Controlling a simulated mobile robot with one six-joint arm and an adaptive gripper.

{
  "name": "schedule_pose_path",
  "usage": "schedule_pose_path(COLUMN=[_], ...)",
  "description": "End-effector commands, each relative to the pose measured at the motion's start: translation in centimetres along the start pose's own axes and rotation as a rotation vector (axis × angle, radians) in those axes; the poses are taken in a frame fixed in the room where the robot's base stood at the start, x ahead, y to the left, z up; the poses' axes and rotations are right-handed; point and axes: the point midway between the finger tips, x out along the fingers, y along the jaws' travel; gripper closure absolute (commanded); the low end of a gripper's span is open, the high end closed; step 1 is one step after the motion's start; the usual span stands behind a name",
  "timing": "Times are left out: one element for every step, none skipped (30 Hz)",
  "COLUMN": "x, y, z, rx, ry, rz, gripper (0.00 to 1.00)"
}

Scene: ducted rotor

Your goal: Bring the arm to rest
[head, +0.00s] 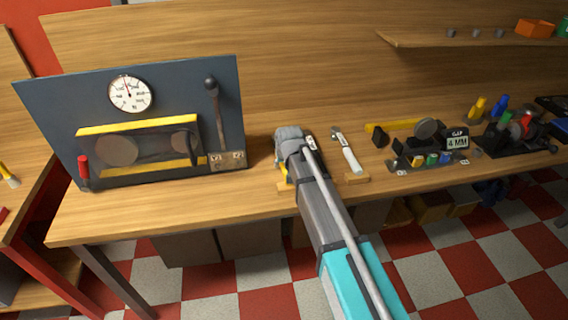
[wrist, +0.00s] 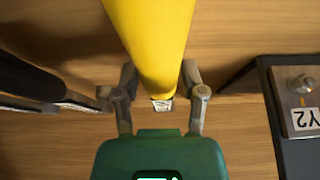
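My gripper (head: 289,141) is low over the bench (head: 160,218), right of the dark board. In the wrist view its two grey fingers (wrist: 161,88) stand on either side of a tapered yellow piece (wrist: 155,35), with the green gripper body below. The piece narrows to a small pale, marked end between the fingers. The fingers lie close to its edges, and I cannot tell whether they touch it. In the head view a bit of yellow (head: 283,172) shows beside my gripper, mostly hidden by it.
The dark board (head: 60,110) with a gauge (head: 130,94) and lever (head: 215,108) stands left. A plate marked Y2 (wrist: 300,120) is close on the wrist view's right. A pale-handled tool (head: 347,152) lies just right of my gripper. Several fixtures crowd the bench's right side.

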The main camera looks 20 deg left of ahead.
Motion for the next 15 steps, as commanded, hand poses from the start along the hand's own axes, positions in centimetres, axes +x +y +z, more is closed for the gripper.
schedule_pose_path(x=[0.0,0.0,0.0,0.0,0.0,0.0,0.0,0.0,0.0,0.01,0.01,0.02,0.02,0.02,0.02], y=[-0.01,-0.01,-0.01,-0.01,-0.01,-0.02,-0.02,-0.02,-0.02,-0.02,-0.02,-0.02,-0.02,-0.02,-0.02], z=[0.0,0.01,0.01,0.01,0.01,0.01,0.01,0.01,0.02,0.02,0.02,0.04,0.04,0.04,0.04], rx=[0.0,0.0,0.0,0.0,0.0,0.0,0.0,0.0,0.0,0.0,0.0,0.0,0.0,0.0,0.0], ry=[0.0,0.0,0.0,0.0,0.0,-0.001,-0.001,-0.001,-0.001,-0.001,-0.001,-0.002,-0.002,-0.001,-0.001], rz=[0.0,0.0,0.0,0.0,0.0,0.0,0.0,0.0,0.0,0.0,0.0,0.0,0.0,0.0,0.0], gripper=[0.28,0.23,0.2,0.2,0.2,0.2,0.2,0.2,0.2,0.2,0.2,0.2,0.2,0.2,0.2])
